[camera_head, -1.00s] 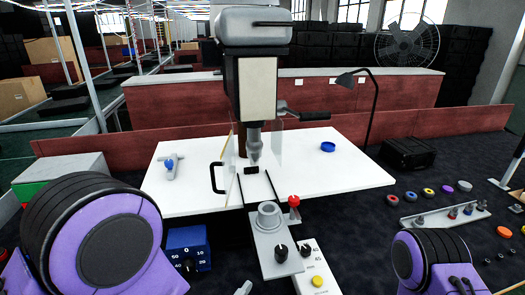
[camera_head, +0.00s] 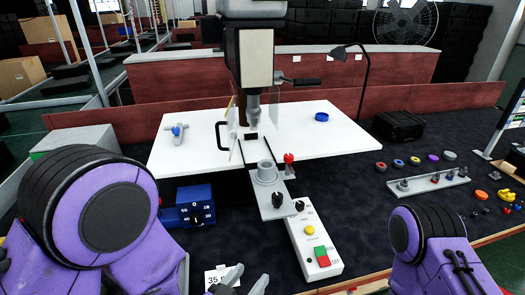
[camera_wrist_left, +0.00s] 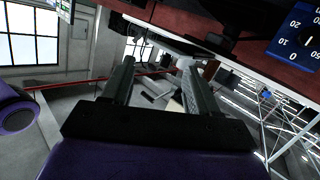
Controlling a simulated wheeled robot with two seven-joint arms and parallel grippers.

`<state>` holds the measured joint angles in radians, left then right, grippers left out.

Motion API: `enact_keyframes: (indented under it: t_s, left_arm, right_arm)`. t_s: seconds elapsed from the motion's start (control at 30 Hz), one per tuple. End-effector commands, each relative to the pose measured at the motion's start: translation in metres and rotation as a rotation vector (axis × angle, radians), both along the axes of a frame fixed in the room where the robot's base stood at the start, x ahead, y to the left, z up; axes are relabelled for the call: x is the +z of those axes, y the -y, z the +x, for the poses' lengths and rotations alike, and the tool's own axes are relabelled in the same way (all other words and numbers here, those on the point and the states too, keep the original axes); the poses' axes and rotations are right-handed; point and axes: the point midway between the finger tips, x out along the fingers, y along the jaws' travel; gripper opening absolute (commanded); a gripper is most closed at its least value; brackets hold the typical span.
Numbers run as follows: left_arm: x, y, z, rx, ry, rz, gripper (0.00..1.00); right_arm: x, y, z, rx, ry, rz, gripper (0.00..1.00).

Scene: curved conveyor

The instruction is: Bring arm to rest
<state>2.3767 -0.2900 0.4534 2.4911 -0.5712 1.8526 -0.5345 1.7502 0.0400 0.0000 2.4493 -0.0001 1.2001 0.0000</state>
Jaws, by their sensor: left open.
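My left gripper (camera_head: 246,280) shows at the bottom edge of the head view, its two grey fingertips apart with nothing between them. It is in front of the work table, left of the white button box (camera_head: 315,245). In the left wrist view the open fingers (camera_wrist_left: 160,80) are apart and empty, with the room's floor and windows beyond them. My left arm's purple and black links fill the lower left of the head view. My right arm (camera_head: 432,240) shows at the lower right; its gripper is out of view.
A press (camera_head: 256,60) stands over a white board (camera_head: 330,140). In front are a grey fixture plate (camera_head: 268,200), a red-knobbed lever (camera_head: 288,158) and a blue dial box (camera_head: 195,205). Small coloured parts and a metal rack (camera_head: 430,183) lie on the right.

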Motion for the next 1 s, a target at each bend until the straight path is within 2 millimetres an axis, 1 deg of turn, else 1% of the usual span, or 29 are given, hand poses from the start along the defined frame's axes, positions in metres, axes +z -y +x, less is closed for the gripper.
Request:
enact_keyframes:
  t_s: [0.1, 0.17, 0.2, 0.27, 0.3, 0.37, 0.4, 0.47, 0.5, 0.57, 0.6, 0.7, 0.73, 0.8, 0.9, 1.0]
  left_arm:
    - [-0.032, -0.025, 0.006, 0.090, -0.126, 0.006, 0.59]
    - [-0.051, -0.041, 0.006, 0.149, -0.199, 0.009, 0.59]
    - [-0.065, -0.053, 0.006, 0.190, -0.249, 0.010, 0.59]
    - [-0.087, -0.072, 0.003, 0.260, -0.329, 0.012, 0.59]
    - [-0.105, -0.087, -0.002, 0.314, -0.391, 0.015, 0.59]
    - [-0.133, -0.112, -0.012, 0.404, -0.486, 0.018, 0.59]
    - [-0.154, -0.131, -0.022, 0.476, -0.557, 0.023, 0.59]
    - [-0.188, -0.163, -0.044, 0.595, -0.673, 0.035, 0.59]
    - [-0.211, -0.184, -0.062, 0.675, -0.748, 0.048, 0.59]
    - [-0.239, -0.215, -0.093, 0.786, -0.845, 0.076, 0.59]
    - [-0.253, -0.232, -0.112, 0.844, -0.895, 0.101, 0.59]
    - [-0.279, -0.262, -0.154, 0.939, -0.978, 0.156, 0.59]
    - [-0.283, -0.267, -0.164, 0.953, -0.995, 0.168, 0.59]
    - [-0.291, -0.270, -0.180, 0.965, -1.028, 0.182, 0.59]
    - [-0.293, -0.270, -0.187, 0.964, -1.045, 0.189, 0.59]
    - [-0.292, -0.269, -0.187, 0.962, -1.044, 0.189, 0.59]
  right_arm:
    - [-0.005, 0.000, 0.000, 0.000, 0.000, 0.000, 0.43]
    - [-0.008, 0.000, 0.000, 0.000, -0.001, 0.001, 0.43]
    - [-0.010, 0.000, 0.000, 0.000, -0.001, 0.001, 0.43]
    - [-0.013, 0.000, -0.001, 0.000, -0.001, 0.001, 0.43]
    - [-0.016, 0.000, -0.001, 0.000, -0.001, 0.001, 0.43]
    - [-0.021, 0.000, -0.001, 0.000, -0.001, 0.001, 0.43]
    - [-0.025, 0.000, -0.001, 0.000, -0.001, 0.000, 0.43]
    - [-0.032, 0.000, -0.001, 0.000, -0.001, 0.001, 0.43]
    - [-0.037, 0.000, -0.001, 0.000, -0.001, 0.001, 0.43]
    - [-0.043, 0.000, -0.001, 0.000, -0.001, 0.001, 0.43]
    - [-0.046, 0.000, -0.001, 0.000, -0.001, 0.001, 0.43]
    - [-0.054, 0.000, -0.001, 0.000, -0.001, 0.001, 0.43]
    - [-0.055, 0.000, -0.001, 0.000, -0.001, 0.001, 0.43]
    - [-0.057, 0.000, -0.001, 0.000, -0.001, 0.001, 0.43]
    - [-0.056, 0.000, -0.001, 0.000, -0.001, 0.000, 0.43]
    - [-0.056, 0.000, -0.001, 0.000, -0.001, 0.000, 0.43]
